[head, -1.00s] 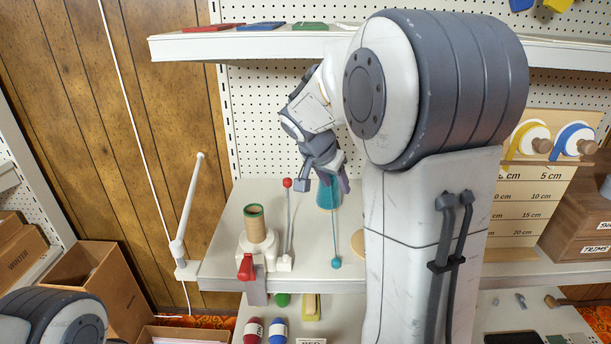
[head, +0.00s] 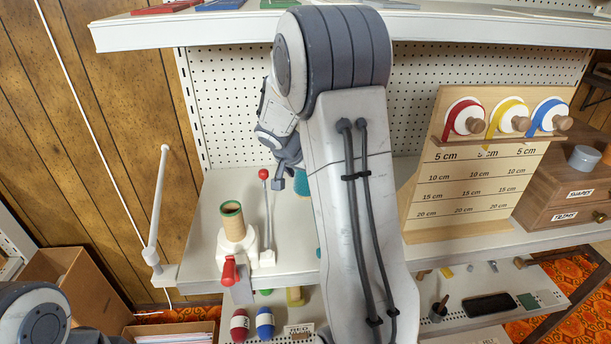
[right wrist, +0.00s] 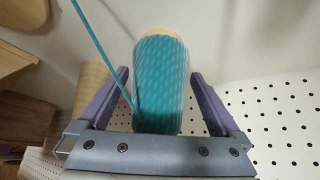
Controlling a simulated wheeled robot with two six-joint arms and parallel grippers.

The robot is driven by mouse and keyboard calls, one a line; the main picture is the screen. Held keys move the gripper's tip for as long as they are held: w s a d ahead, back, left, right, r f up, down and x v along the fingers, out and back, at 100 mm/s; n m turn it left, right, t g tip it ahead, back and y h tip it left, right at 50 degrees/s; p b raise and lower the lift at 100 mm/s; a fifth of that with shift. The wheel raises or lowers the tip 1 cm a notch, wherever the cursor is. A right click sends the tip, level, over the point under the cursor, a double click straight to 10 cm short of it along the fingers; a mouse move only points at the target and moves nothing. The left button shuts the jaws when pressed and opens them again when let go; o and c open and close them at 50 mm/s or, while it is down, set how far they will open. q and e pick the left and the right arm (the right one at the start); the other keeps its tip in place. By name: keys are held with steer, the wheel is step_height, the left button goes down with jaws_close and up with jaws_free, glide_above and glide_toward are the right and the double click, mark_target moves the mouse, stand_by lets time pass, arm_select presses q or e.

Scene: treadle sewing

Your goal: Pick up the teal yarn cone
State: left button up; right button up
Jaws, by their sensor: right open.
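The teal yarn cone (head: 302,182) stands on the middle shelf, partly hidden behind my right gripper and arm in the head view. In the right wrist view the cone (right wrist: 160,75) fills the space between the two fingers, with its pale end at the top of the picture. My right gripper (head: 283,178) is open, with one finger on each side of the cone; it also shows in the right wrist view (right wrist: 158,90). Gaps show beside the cone there. A teal strand (right wrist: 98,45) crosses in front of the left finger. My left gripper is out of view.
A winder with a cardboard tube (head: 232,221) and a red-knobbed rod (head: 265,205) stands left of the cone. A wooden measuring board (head: 470,180) with ribbon rolls stands to the right. The upper shelf (head: 240,29) runs above. Pegboard (head: 225,120) lies behind.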

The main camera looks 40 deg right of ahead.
steer(key=shift+w+d+f, duration=0.1)
steer(key=shift+d+f, duration=0.15)
steer(key=shift+f, duration=0.2)
steer(key=c, duration=1.3)
steer(key=shift+r, duration=0.15)
